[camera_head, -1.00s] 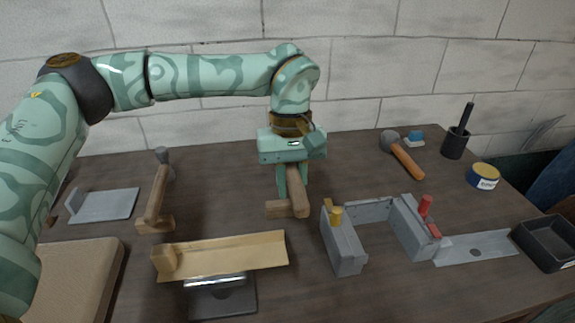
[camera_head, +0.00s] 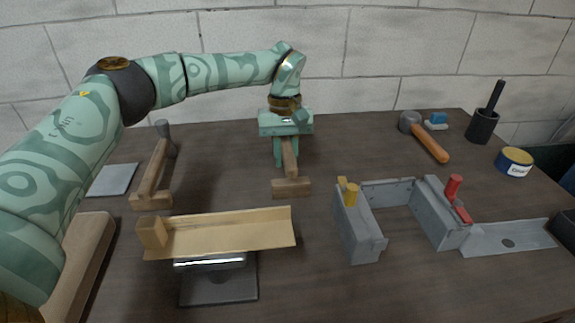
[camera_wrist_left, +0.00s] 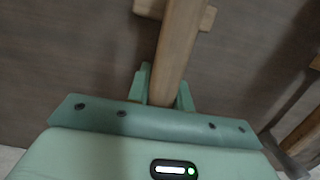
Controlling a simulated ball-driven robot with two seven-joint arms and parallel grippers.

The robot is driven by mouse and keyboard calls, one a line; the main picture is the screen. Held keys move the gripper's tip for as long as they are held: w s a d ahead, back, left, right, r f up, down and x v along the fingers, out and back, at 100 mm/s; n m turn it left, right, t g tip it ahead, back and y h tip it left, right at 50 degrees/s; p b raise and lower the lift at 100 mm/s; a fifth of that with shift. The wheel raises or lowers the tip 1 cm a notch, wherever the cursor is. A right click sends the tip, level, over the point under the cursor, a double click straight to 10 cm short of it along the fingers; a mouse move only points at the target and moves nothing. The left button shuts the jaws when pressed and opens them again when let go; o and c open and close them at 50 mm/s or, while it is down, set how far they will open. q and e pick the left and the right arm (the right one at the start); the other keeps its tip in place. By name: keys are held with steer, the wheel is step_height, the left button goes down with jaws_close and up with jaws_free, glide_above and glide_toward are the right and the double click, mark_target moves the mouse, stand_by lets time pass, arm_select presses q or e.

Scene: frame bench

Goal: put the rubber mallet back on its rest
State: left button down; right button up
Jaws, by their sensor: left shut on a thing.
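My left gripper (camera_head: 287,158) is shut on a wooden handle (camera_head: 290,160), over the middle of the bench. At the handle's near end is a wooden crosspiece (camera_head: 291,187); I cannot tell whether the two are joined or only touch. The left wrist view shows the handle (camera_wrist_left: 175,60) between my fingers and the crosspiece (camera_wrist_left: 208,17) beyond. The handle's far end is hidden behind my gripper. Left of it lies a dark-headed tool with a wooden handle (camera_head: 153,170) and a wooden block at its near end. A grey-headed, orange-handled tool (camera_head: 430,142) lies at the right. My right gripper is not in view.
A tan tray (camera_head: 225,233) on a metal stand is in front. A grey frame fixture (camera_head: 357,225) with yellow and red knobs stands to the right. Behind it are a blue brush (camera_head: 436,121), a dark cup (camera_head: 483,126) and a round tin (camera_head: 514,161). A grey plate (camera_head: 110,180) lies at left.

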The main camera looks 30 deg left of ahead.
mark_target(286, 139)
arm_select(q)
step_height(286, 139, down, 2)
steer(key=shift+w+f, duration=0.1)
steer(key=shift+f, duration=0.15)
steer(key=shift+r, duration=0.2)
steer(key=c, duration=1.4)
jaws_free()
steer(key=shift+f, duration=0.15)
steer(key=shift+c, duration=0.2)
steer(key=shift+o, duration=0.9)
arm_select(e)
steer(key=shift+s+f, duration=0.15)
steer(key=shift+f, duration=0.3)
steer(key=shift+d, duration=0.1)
arm_select(q)
steer(key=r+p, duration=0.1)
steer(key=r, duration=0.2)
steer(key=r+p, duration=0.1)
steer(key=r, duration=0.3)
steer(key=w+a+r+p, duration=0.1)
steer(key=r, duration=0.3)
steer(key=shift+w+r, duration=0.2)
steer(key=shift+r, duration=0.35)
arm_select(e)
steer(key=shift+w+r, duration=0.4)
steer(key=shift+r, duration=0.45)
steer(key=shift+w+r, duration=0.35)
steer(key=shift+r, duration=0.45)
